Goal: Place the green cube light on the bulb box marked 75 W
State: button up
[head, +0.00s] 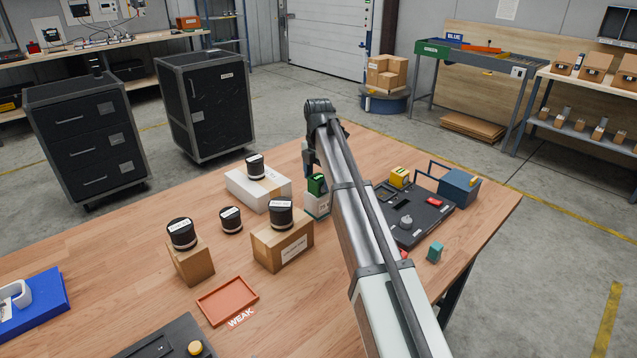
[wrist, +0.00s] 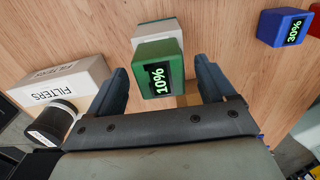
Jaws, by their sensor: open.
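The green cube light (head: 317,184) shows just left of my arm in the head view, at the top of a small pale box with a green band (head: 316,206). In the wrist view the green cube (wrist: 152,78) reads 10% and lies between the two fingers of my gripper (wrist: 160,70). The fingers are open, with a gap on each side of the cube. The pale box (wrist: 157,32) shows just beyond the cube; I cannot tell whether they touch. No 75 W mark is readable, and my arm hides part of the table.
A white FILTERS box (wrist: 62,82) with a black-lidded jar (wrist: 52,122) stands at left. A blue cube reading 30% (wrist: 284,27) is at right. Cardboard boxes (head: 282,243) with jars stand left of my arm; a black tray (head: 425,222) lies right of it.

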aim_at(319, 177)
notch_tip(319, 177, up, 10)
dwell(0.4)
jog(key=shift+d, duration=0.1)
